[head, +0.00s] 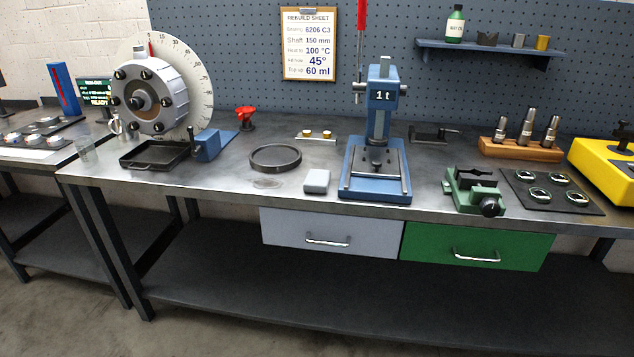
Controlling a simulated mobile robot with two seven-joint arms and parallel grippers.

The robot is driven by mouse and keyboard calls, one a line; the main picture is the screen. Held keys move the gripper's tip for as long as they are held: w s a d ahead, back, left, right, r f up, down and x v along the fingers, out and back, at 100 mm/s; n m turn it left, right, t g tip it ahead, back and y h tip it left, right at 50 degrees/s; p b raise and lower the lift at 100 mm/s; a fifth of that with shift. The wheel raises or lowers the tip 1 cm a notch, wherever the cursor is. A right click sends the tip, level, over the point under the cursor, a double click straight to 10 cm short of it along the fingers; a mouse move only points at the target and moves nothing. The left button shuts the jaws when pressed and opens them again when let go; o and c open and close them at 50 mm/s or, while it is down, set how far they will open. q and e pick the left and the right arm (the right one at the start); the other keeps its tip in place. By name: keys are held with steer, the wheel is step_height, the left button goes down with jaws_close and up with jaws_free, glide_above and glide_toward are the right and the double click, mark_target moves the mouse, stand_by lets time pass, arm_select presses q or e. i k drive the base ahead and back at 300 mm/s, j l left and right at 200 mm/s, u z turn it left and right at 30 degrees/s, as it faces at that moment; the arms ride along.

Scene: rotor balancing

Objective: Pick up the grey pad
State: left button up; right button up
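The grey pad (317,181) is a small light-grey block with rounded edges. It lies flat on the metal workbench (232,185) near the front edge, just left of the blue press and right of and in front of a dark round tray. Nothing covers it or touches it from above. Neither of my grippers shows in the head view.
The blue press (375,170) stands close to the pad's right. The round dark tray (275,157) lies behind and left. A green vise (472,192) is further right. A grey drawer (330,232) and a green drawer (478,246) are shut below. Bench to the pad's left is clear.

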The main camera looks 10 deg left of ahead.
mark_target(317, 181)
steer(key=z, duration=0.5)
steer(key=i+j+z, duration=0.1)
steer(key=j+z, duration=0.35)
steer(key=i+j+z, duration=0.1)
steer(key=j+z, duration=0.6)
steer(key=j, duration=0.5)
